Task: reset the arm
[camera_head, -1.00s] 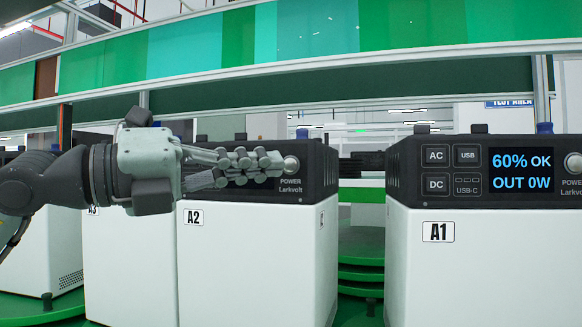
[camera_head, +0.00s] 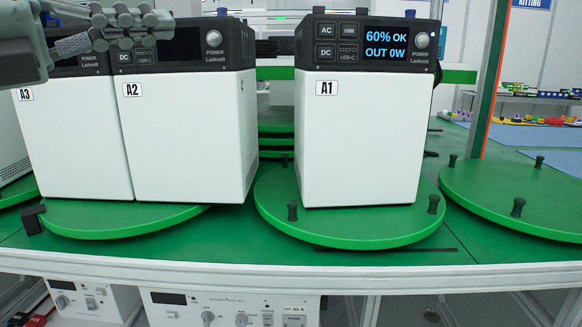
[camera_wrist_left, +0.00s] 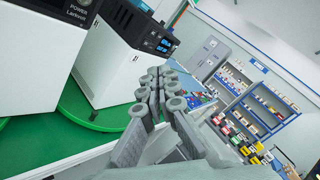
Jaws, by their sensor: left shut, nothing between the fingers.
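My left gripper (camera_head: 125,27) is at the top left of the head view, in front of the upper part of units A3 and A2. Its fingers are shut and hold nothing. In the left wrist view the closed fingers (camera_wrist_left: 160,90) point away past the power units. Unit A2 (camera_head: 185,135) is a white box with a black top and a dark screen, partly covered by the gripper. Unit A1 (camera_head: 360,140) stands upright to its right, its screen lit with "60% OK, OUT 0W". Unit A3 (camera_head: 70,140) is at the left. My right gripper is not visible.
A1 stands on a round green turntable (camera_head: 345,228) with black pegs. Another turntable (camera_head: 520,195), empty, is at the right. White instruments (camera_head: 230,308) sit below the table's front edge (camera_head: 300,272). In the wrist view, shelves with bins (camera_wrist_left: 250,110) stand beyond.

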